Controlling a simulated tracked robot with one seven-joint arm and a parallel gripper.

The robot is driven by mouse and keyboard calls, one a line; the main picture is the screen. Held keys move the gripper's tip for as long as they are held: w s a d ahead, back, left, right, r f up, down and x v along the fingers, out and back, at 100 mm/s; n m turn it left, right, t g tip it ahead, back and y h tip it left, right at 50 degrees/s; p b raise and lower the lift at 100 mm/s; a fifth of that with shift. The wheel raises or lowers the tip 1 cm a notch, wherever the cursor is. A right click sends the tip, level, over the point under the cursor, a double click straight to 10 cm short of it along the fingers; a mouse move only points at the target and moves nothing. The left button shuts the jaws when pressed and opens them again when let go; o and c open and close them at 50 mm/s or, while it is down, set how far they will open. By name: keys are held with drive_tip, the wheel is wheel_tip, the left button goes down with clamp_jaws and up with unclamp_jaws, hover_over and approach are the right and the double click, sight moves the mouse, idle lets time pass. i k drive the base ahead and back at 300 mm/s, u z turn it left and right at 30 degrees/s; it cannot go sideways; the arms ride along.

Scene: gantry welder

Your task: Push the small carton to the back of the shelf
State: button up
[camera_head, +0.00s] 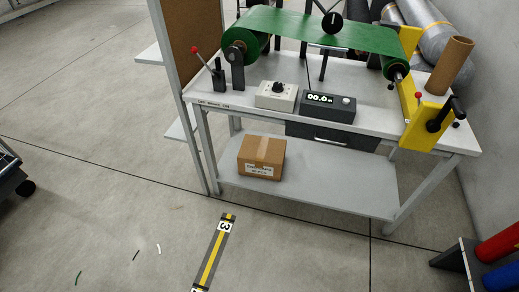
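The small carton (261,158) is a brown cardboard box with a lighter tape strip on top and a white label on its front face. It sits upright on the grey lower shelf (335,185) of the workbench, at the shelf's left part and close to the front edge. Shelf surface shows to the right of it and a strip behind it. The shelf's back is partly hidden by the carton and the bench top's drawer. My gripper is not in view.
The bench top (222,100) above carries a green roll machine (310,28), a white control box (276,95) and a dark display box (328,106). A drawer (335,135) hangs beneath it. Bench legs flank the shelf.

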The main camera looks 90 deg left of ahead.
sight(262, 157)
drive_tip(key=u, duration=0.25)
drive_tip(key=i, duration=0.2)
drive_tip(key=u, duration=2.6)
drive_tip(key=k, duration=0.8)
drive_tip(key=u, duration=0.3)
drive_tip(key=i, duration=0.8)
drive_tip(key=z, duration=0.15)
